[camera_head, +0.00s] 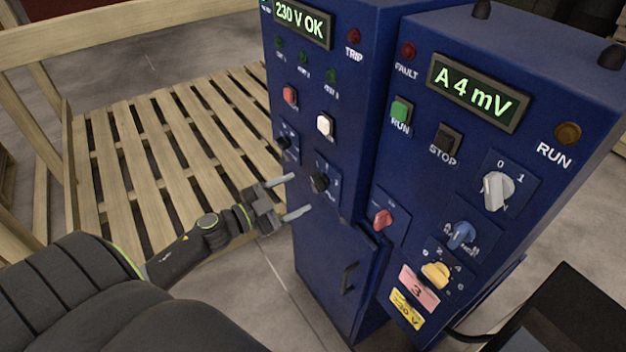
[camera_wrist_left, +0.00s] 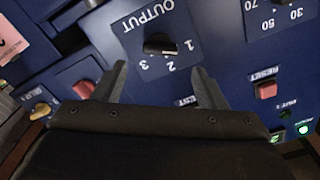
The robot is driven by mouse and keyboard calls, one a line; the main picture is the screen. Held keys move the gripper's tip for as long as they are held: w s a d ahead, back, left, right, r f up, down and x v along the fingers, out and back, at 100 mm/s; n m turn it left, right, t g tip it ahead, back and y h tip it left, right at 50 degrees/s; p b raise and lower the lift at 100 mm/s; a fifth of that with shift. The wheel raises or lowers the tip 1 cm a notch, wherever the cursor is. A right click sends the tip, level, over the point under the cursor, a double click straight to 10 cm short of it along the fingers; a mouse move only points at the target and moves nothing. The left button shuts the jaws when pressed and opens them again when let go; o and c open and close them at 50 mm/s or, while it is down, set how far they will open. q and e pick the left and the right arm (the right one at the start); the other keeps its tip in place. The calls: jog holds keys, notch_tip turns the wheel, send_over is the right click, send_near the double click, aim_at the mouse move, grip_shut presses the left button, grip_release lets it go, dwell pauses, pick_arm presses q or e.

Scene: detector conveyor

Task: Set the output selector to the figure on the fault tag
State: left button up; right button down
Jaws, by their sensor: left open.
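The output selector is a black knob (camera_head: 320,183) on the left blue cabinet. In the left wrist view it appears upside down as a black knob (camera_wrist_left: 160,44) on a plate marked OUTPUT with figures 1, 2 and 3. Its bar lies roughly level there, one end toward the 1; I cannot tell surely which end points. The pink tag (camera_head: 419,288) on the right cabinet reads 3; part of it shows in the left wrist view (camera_wrist_left: 12,42). My left gripper (camera_head: 300,195) is open and empty, fingers apart, just short of the selector. My right gripper is out of view.
A yellow tag (camera_head: 407,309) sits below the pink one. Near the selector are another black knob (camera_head: 284,143), a white button (camera_head: 324,124) and a red handle (camera_head: 382,220). A wooden pallet (camera_head: 165,140) stands left. Displays read 230 V OK and A 4 mV.

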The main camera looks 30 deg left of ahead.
aim_at(315, 184)
pick_arm(q)
jog(key=p+x, duration=0.1)
jog(key=x, duration=0.4)
jog(key=shift+w+r+p, duration=0.1)
jog(key=shift+p, duration=0.2)
jog(key=shift+w+d, duration=0.2)
jog(key=shift+w, duration=0.2)
jog(key=c, duration=1)
